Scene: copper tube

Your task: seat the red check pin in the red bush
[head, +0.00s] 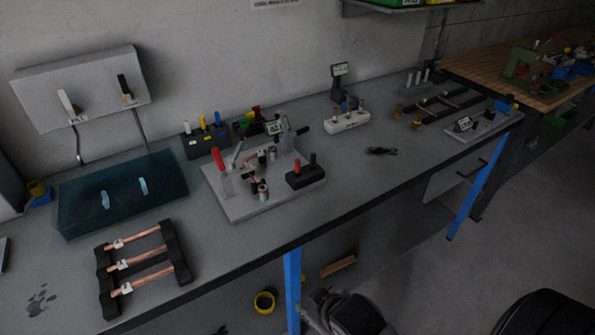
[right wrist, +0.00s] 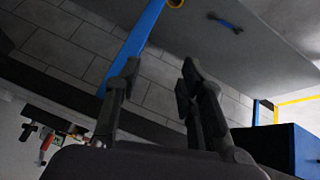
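A small black block (head: 306,180) stands on the front right of the light grey fixture plate (head: 240,209). A red pin (head: 297,166) and a black pin (head: 313,160) stand upright in it. The fixture carries copper pieces and small upright cylinders (head: 263,191); I cannot tell which part is the red bush. My right gripper (right wrist: 157,82) is open with nothing between its fingers. In the head view, a dark shape at the bottom, below the bench's front edge, appears to be my right gripper (head: 325,302), well away from the red pin. My left gripper is not in view.
A rack with copper tubes (head: 111,277) and a dark teal mat (head: 77,220) lie left of the fixture. A red-handled clamp (head: 218,160) rises at its left. A blue bench leg (head: 292,279) stands near my right gripper. Bare bench top lies right of the fixture.

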